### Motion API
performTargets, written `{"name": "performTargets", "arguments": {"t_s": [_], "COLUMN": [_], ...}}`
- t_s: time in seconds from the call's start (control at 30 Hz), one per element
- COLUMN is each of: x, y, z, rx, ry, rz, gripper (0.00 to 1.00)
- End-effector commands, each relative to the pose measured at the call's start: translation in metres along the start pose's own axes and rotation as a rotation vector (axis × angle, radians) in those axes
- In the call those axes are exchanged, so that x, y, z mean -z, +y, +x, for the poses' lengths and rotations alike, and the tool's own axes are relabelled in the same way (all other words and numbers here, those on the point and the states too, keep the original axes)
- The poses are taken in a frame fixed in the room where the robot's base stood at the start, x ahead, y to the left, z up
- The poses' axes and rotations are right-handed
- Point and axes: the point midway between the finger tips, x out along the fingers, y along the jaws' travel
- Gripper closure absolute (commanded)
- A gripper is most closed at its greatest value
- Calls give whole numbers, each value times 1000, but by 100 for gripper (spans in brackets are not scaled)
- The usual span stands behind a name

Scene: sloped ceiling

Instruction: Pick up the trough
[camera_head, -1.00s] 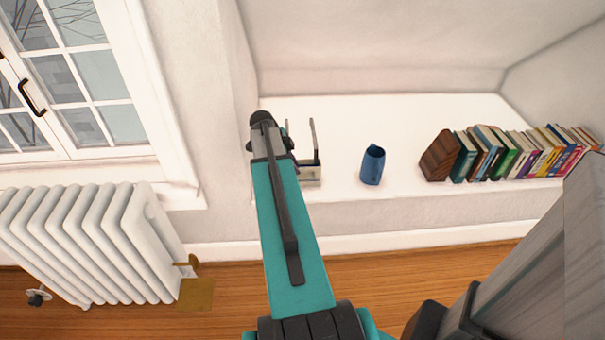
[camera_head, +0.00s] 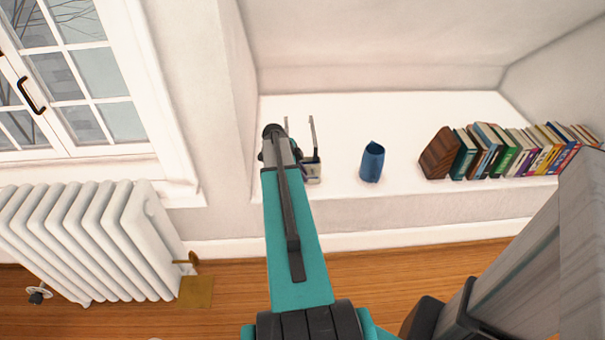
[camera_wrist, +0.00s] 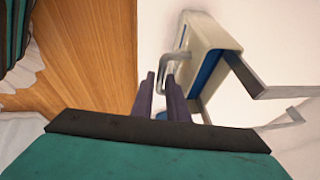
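The trough is a small cream box with a blue inside and thin grey metal arms. It is on the white ledge (camera_head: 340,110) in the head view, partly hidden by my arm; its body (camera_head: 314,173) shows just right of the arm. In the wrist view the trough (camera_wrist: 208,38) is at upper right, with a bent metal loop on its left side. My gripper (camera_wrist: 161,84) is at the trough's left side, its two dark fingers a little apart. The loop's end overlaps the gap between the fingertips; contact cannot be told. In the head view the fingers are hidden.
A blue cup (camera_head: 372,162) stands on the ledge right of the trough. A wooden bookend (camera_head: 438,154) and a row of books (camera_head: 515,150) are farther right. A wall edge rises at the ledge's left end. A white radiator (camera_head: 85,235) stands below the window.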

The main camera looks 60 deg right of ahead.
Motion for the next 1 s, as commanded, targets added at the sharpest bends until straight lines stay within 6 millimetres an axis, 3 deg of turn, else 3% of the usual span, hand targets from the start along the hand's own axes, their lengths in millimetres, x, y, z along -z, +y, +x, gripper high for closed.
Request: {"name": "performTargets", "arguments": {"t_s": [0.13, 0.63, 1.0], "x": [0, 0, -1], "y": [0, 0, 0], "z": [11, 17, 56], "rx": [-1, -1, -3], "ry": [0, 0, 1], "rz": [0, 1, 2], "gripper": [86, 86, 86]}}
